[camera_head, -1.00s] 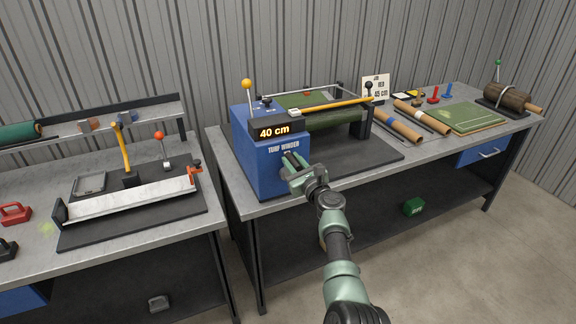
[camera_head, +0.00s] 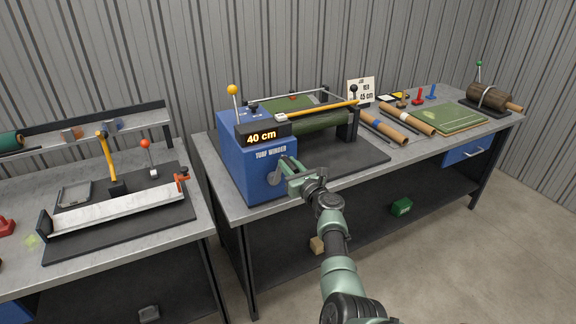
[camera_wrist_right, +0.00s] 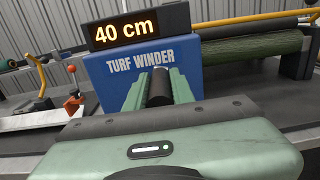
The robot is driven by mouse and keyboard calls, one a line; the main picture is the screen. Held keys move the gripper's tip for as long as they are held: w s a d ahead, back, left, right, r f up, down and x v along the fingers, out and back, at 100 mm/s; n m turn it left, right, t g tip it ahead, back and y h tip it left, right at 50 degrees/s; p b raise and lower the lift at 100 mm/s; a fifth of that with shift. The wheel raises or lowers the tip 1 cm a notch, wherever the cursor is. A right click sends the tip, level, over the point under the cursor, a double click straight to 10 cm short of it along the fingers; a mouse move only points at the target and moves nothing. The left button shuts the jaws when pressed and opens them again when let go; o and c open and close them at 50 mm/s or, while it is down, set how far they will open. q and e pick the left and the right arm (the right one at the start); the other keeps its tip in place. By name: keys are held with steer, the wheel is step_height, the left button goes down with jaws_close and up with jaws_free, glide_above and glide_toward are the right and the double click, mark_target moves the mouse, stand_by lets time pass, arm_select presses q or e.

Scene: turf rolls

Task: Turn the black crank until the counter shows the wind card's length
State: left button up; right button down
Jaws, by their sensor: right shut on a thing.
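The blue turf winder (camera_head: 255,172) stands on the bench with a lit counter (camera_head: 262,138) reading 40 cm, which also shows in the right wrist view (camera_wrist_right: 124,31). The wind card (camera_head: 360,92) stands behind it; its bottom line looks like 45 cm. My right gripper (camera_head: 285,167) is at the winder's front face, shut on the black crank's handle. In the right wrist view the black crank handle (camera_wrist_right: 159,86) lies between the two green fingers. The crank's grey disc (camera_head: 274,178) shows just left of the gripper. My left gripper is out of view.
A yellow-knobbed lever (camera_head: 233,91) rises from the winder, and a yellow bar (camera_head: 325,107) crosses above the green roll. Brown rolls (camera_head: 384,128) and a green turf sheet (camera_head: 445,117) lie to the right. A cutting station (camera_head: 120,205) is on the left bench.

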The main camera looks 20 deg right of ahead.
steer(key=shift+d+f, duration=0.1)
steer(key=c, duration=1.2)
jaws_free()
steer(key=shift+s, duration=0.15)
steer(key=shift+s, duration=0.25)
steer(key=s+p, duration=0.1)
steer(key=s, duration=0.6)
steer(key=shift+d, duration=0.2)
steer(key=shift+f, duration=0.1)
